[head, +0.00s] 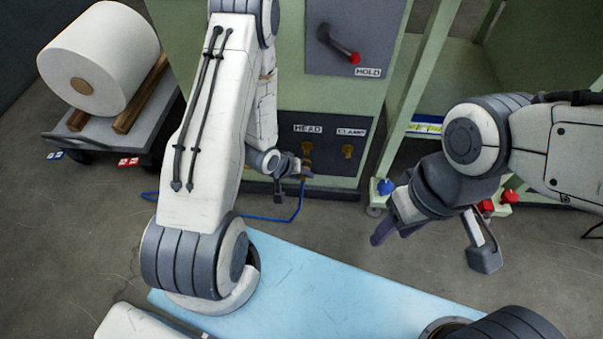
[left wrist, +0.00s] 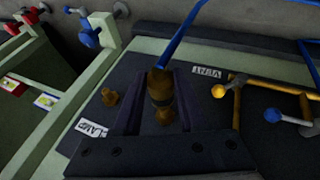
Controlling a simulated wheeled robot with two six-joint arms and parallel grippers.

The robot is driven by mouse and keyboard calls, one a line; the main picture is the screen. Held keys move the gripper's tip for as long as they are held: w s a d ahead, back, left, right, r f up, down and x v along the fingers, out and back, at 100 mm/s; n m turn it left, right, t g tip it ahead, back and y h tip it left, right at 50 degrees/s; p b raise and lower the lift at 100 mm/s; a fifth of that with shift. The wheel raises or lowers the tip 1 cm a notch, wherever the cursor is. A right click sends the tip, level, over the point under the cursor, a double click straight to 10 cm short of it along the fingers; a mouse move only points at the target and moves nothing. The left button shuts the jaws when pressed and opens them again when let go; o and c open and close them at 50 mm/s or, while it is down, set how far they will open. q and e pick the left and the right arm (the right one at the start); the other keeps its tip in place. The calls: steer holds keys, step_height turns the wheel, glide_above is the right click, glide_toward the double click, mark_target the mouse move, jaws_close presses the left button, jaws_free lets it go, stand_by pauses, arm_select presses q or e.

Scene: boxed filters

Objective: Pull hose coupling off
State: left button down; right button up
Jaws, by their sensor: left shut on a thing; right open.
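My left gripper (head: 292,168) is at the green machine's lower dark panel (head: 326,134), just below the HEAD label (head: 308,129). It is shut on the brass hose coupling (left wrist: 158,85), which sits between its two dark fingers in the left wrist view. The blue hose (left wrist: 180,37) runs out of the coupling; in the head view it (head: 273,218) trails down to the floor. A brass port (left wrist: 165,117) lies in line with the coupling; I cannot tell whether they are still joined. My right gripper (head: 434,243) is open and empty, well right of the panel.
A second brass fitting (head: 348,151) sits under the CLAMP label (head: 351,133). A red-knobbed lever (head: 340,46) is above, by HOLD. Yellow pipework (left wrist: 238,98) is near the coupling. A cart (head: 92,135) with a white roll (head: 98,58) stands left. A light-blue surface (head: 330,282) lies in front.

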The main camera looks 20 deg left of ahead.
arm_select(q)
steer(key=s+d+p, duration=0.2)
steer(key=s+p, duration=0.1)
steer(key=s, duration=0.5)
steer(key=shift+s+d+p, duration=0.25)
steer(key=shift+s+p, duration=0.05)
steer(key=shift+s, duration=0.05)
stand_by(0.5)
